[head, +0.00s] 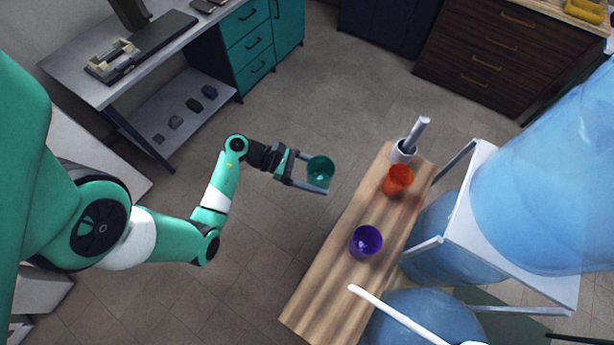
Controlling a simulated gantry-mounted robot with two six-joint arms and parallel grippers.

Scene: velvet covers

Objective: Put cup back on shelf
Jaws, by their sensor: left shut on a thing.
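My left gripper (309,174) is shut on a teal cup (320,170) and holds it in the air, left of the wooden shelf (337,277). The cup's open top faces the camera, and it is apart from the shelf. An orange cup (398,181) stands toward the far end of the shelf. A purple cup (366,242) stands near its middle. My right gripper does not show.
A grey cup with a light pestle-like stick (404,150) stands at the shelf's far end. Large blue water bottles (545,180) and a white rack (481,215) crowd the right side. A white rod (395,315) crosses the near end. Bare shelf lies between and in front of the cups.

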